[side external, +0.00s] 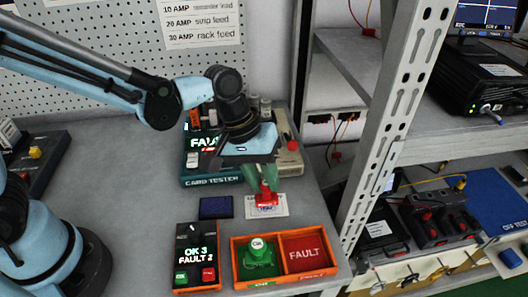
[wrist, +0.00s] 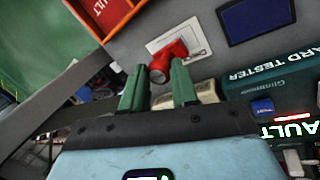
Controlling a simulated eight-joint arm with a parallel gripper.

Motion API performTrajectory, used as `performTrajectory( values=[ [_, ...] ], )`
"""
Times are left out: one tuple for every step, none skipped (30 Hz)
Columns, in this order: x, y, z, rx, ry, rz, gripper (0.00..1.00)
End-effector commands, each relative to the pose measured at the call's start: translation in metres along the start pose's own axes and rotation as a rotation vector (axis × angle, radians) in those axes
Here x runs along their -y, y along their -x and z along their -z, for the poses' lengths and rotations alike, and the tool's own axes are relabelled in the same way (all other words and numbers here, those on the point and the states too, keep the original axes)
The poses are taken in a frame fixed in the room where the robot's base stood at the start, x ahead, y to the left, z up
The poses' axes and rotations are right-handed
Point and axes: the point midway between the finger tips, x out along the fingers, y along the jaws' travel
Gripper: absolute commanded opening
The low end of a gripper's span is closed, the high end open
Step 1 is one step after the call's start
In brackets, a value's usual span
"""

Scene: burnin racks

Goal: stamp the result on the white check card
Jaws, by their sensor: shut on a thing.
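My gripper (side external: 263,184) is shut on a red stamp (side external: 267,196), held between its green fingers; the stamp also shows in the wrist view (wrist: 165,62). The stamp is over the white check card (side external: 280,210), which also shows in the wrist view (wrist: 199,36). I cannot tell whether the stamp touches the card. The card tester (side external: 205,181) behind shows FAULT on its screen. A green OK stamp (side external: 258,252) stands in the left compartment of the orange tray (side external: 236,275). The right compartment, marked FAULT, holds no stamp. A dark blue ink pad (side external: 215,208) lies left of the card.
A black counter box (side external: 195,245) reading OK 3, FAULT 2 stands left of the tray, with green and red buttons. A grey perforated rack post (side external: 395,110) rises to the right of the bench. The bench left of the ink pad is clear.

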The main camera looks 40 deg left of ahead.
Motion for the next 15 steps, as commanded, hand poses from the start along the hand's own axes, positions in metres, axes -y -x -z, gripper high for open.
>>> performTrajectory(
  values=[
    [-0.001, 0.004, 0.0, 0.0, 0.0, 0.0, 0.09],
    [-0.002, 0.006, 0.0, 0.0, 0.0, 0.0, 0.09],
    [-0.003, 0.009, 0.0, 0.0, 0.0, 0.0, 0.09],
    [-0.004, 0.011, 0.0, 0.0, 0.0, 0.0, 0.09],
    [-0.004, 0.013, 0.0, 0.0, 0.0, 0.0, 0.09],
    [-0.005, 0.015, 0.0, 0.0, 0.0, 0.0, 0.09],
    [-0.006, 0.018, 0.0, 0.0, 0.0, 0.0, 0.09],
    [-0.007, 0.02, 0.0, 0.0, 0.0, 0.0, 0.09],
    [-0.007, 0.022, 0.0, 0.0, 0.0, 0.0, 0.09],
    [-0.008, 0.025, 0.0, 0.0, 0.0, 0.0, 0.09],
    [-0.009, 0.027, 0.0, 0.0, 0.0, 0.0, 0.09],
    [-0.01, 0.029, 0.0, 0.0, 0.0, 0.0, 0.09],
    [-0.01, 0.031, 0.0, 0.0, 0.0, 0.0, 0.09],
    [-0.011, 0.033, 0.0, 0.0, 0.0, 0.0, 0.09],
    [-0.012, 0.036, 0.0, 0.0, 0.0, 0.0, 0.09]
  ],
)
